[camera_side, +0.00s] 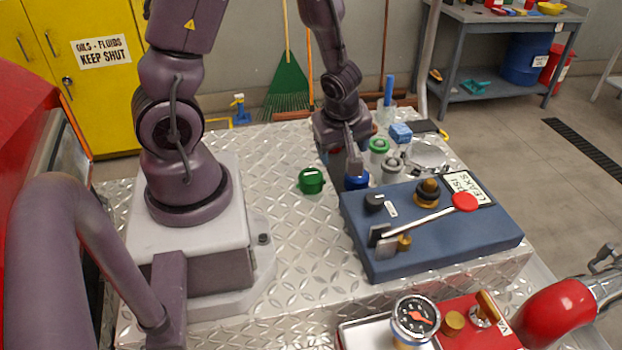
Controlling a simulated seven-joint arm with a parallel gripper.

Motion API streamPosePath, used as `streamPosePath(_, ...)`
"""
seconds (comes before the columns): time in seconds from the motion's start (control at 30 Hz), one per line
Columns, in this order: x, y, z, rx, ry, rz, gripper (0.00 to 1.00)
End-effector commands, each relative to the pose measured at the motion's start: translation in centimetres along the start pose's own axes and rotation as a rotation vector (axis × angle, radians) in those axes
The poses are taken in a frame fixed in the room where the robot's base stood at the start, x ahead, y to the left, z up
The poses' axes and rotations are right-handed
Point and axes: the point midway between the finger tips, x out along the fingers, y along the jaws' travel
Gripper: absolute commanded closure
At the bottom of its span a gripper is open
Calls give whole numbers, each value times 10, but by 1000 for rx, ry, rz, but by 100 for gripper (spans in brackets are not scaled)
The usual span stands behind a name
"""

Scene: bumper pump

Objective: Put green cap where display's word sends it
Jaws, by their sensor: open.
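A green cap-like piece (312,180) with a pale mark on its upper side sits on the diamond-plate top, left of my gripper. A second green-topped round piece (379,146) stands in the group right of my gripper. My gripper (346,172) is open and points down close to a blue round piece (357,182); I cannot tell whether they touch. A black-framed panel (467,189) lies tilted at the back right of the blue block; it carries lettering that seems to include "LEAKS", only partly legible. I cannot tell if this panel is the display.
The blue block (400,262) bears black and brass fittings and a lever with a red knob (465,201). A grey-topped piece (391,168), blue cube (400,132) and round silver dish (427,156) crowd the back right. A gauge (415,319) stands in front. Bare plate (280,235) lies left.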

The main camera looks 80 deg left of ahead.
Motion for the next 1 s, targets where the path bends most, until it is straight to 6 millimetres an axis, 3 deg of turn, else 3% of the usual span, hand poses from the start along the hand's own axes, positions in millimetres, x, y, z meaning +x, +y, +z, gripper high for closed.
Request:
streamPosePath(0.1,0,-21,-12,-80,78,-124,29)
streamPosePath(0.23,-3,-36,-19,-94,126,-207,29)
streamPosePath(0.37,7,-39,-21,-65,134,-218,29)
streamPosePath(0.7,58,-50,-27,-63,133,-213,29)
streamPosePath(1.0,72,-53,-30,-69,132,-211,29)
